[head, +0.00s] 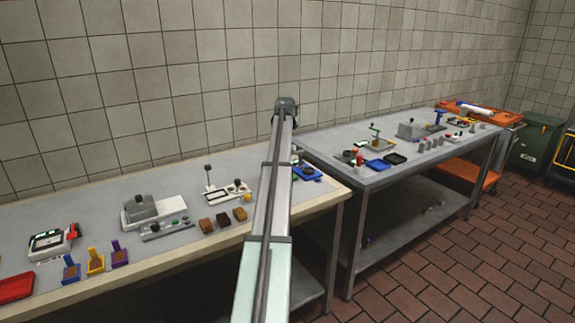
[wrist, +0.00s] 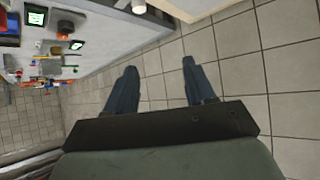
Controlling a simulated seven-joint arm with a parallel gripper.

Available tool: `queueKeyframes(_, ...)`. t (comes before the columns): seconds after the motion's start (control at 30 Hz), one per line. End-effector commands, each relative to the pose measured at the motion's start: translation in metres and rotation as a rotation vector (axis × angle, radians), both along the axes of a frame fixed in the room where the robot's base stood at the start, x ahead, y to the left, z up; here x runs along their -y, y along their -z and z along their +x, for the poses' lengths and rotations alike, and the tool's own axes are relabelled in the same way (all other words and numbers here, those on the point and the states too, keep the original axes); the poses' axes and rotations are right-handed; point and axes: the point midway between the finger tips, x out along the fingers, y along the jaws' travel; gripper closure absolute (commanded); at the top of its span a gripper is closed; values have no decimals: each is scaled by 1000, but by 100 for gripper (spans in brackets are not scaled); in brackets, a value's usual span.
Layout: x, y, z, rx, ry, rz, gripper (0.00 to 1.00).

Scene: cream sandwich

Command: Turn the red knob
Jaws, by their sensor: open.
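I cannot tell for certain which part is the red knob. On the right table in the head view, a small red round top (head: 359,159) stands near the left end. On the left table, a red part (head: 73,231) sits at the right side of a white device. In the head view my arm rises through the middle, and the fingers are not discernible there.
The left table (head: 185,175) bears several small devices, wooden blocks and a red tray (head: 16,288). The right table (head: 330,139) bears a blue tray (head: 378,165), a black tray (head: 395,159) and more devices. A tiled wall stands behind both. A green bin (head: 535,140) stands far right.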

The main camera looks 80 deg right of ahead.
Motion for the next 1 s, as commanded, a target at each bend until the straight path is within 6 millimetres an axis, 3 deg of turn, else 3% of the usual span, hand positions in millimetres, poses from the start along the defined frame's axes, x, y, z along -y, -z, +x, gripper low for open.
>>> queueKeyframes(0.07,7,10,1,-19,0,113,46)
queueKeyframes(0.3,-31,43,-5,-68,-3,403,46)
queueKeyframes(0.5,-48,53,-8,-85,-4,502,46)
queueKeyframes(0.73,-43,71,-7,-88,-4,513,46)
queueKeyframes(1.0,-25,114,-4,-88,-4,513,46)
